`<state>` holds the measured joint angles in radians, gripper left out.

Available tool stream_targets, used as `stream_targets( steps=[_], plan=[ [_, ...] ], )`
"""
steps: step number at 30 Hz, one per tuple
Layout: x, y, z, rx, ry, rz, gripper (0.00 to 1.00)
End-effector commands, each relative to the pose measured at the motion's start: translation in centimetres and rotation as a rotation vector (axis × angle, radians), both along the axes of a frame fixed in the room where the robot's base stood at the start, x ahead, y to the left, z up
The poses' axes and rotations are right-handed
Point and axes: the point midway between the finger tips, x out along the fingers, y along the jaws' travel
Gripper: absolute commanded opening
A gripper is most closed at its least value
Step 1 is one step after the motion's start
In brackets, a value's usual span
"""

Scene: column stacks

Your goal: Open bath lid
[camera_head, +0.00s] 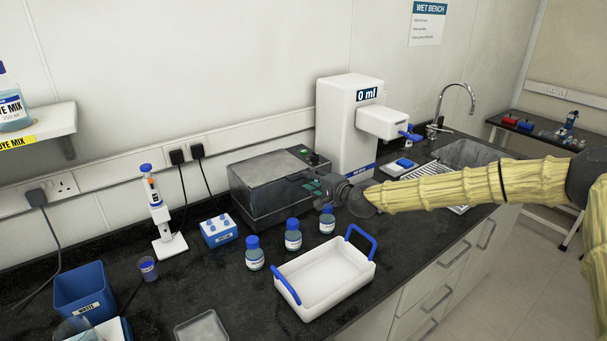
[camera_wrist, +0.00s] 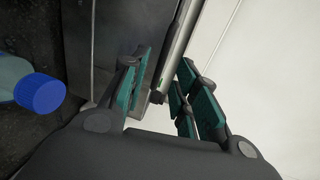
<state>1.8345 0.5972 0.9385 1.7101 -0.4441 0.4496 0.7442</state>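The bath (camera_head: 262,195) is a dark grey box on the black bench against the wall. Its grey, see-through-looking lid (camera_head: 268,168) lies shut on top. My gripper (camera_head: 313,187) is at the bath's right front corner, at about lid height. In the wrist view, my gripper (camera_wrist: 166,80) is open, with its teal finger pads apart. A dark bar (camera_wrist: 174,52) along the bath's edge runs between the fingers, without clear contact. The bath's grey metal side (camera_wrist: 103,45) shows behind the left finger. I cannot tell whether the bar is the lid's handle.
Several blue-capped bottles (camera_head: 293,236) stand in front of the bath; one bottle cap (camera_wrist: 40,93) is close in the wrist view. A white tray with blue handles (camera_head: 335,296) lies nearer. A white dispenser (camera_head: 338,125) stands behind right. The wall above the bath is bare.

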Motion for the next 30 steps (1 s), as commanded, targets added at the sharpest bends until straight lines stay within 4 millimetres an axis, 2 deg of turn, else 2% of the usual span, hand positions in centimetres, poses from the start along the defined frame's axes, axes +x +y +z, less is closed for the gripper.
stream_targets(
  steps=[9, 23, 28, 30],
  plan=[
    [3.3, 2.3, -0.7, -0.001, 0.001, 0.000, 0.30],
    [4.0, 2.9, -1.1, 0.000, 0.001, 0.000, 0.30],
    [4.0, 2.9, -1.1, 0.000, 0.001, 0.000, 0.02],
    [4.0, 2.9, -1.1, 0.000, 0.001, 0.000, 0.00]
  ],
)
